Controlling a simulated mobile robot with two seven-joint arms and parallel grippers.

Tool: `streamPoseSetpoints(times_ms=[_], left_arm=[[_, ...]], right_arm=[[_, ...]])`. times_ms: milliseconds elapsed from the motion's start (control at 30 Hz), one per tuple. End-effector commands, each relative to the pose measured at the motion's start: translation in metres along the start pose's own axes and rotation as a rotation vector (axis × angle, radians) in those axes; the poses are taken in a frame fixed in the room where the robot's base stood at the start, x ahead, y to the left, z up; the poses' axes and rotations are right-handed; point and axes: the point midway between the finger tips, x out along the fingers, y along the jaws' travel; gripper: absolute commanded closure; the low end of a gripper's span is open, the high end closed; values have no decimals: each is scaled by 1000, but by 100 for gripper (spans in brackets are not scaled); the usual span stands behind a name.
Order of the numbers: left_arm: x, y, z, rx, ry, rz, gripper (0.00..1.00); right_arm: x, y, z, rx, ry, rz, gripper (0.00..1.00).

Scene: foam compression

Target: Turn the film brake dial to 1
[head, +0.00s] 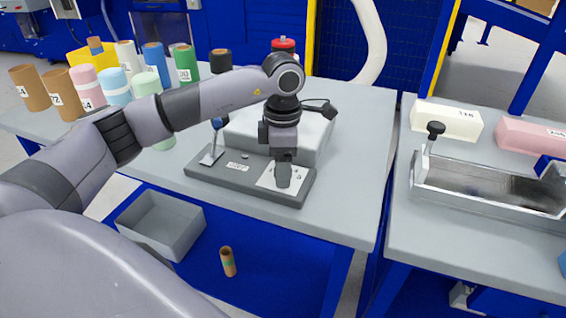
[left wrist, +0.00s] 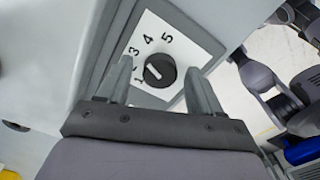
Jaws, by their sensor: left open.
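The film brake dial (left wrist: 159,70) is a round black knob with a white mark, on a white plate (left wrist: 187,35) numbered 1 to 5. The mark is on the knob's left side, facing the low numbers; I cannot tell exactly which. In the head view the plate (head: 268,182) is on the right part of a dark grey base (head: 222,178), and the knob is hidden behind my gripper. My left gripper (head: 284,182) points down over the plate. In the left wrist view its open fingers (left wrist: 160,82) stand on either side of the knob, with visible gaps.
A light grey block (head: 310,130) stands behind the base. Several coloured rolls (head: 86,88) stand at the table's left. A grey bin (head: 160,226) and a brown tube (head: 228,262) are below. A metal tray (head: 480,186) and foam blocks (head: 446,119) are on the right table.

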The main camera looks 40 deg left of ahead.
Motion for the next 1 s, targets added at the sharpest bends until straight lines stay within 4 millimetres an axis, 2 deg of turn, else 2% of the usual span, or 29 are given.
streamPoseSetpoints(times_ms=[200, 233, 300, 400, 733, 1000], left_arm=[[1, 0, 0, 0, 0, 0, 34], [1, 0, 0, 0, 0, 0, 41], [1, 0, 0, -1, -1, 0, 64], [1, 0, 0, -1, -1, -1, 91], [0, 0, 0, -36, -1, -1, 90], [0, 0, 0, -193, -2, -1, 90]], right_arm=[[0, 0, 0, 0, 0, 0, 57], [0, 0, 0, 0, 0, 0, 57], [0, 0, 0, 0, 0, 0, 57], [0, 0, 0, 0, 0, 0, 57], [0, 0, 0, 0, 0, 0, 57], [0, 0, 1, 0, 0, 0, 57]])
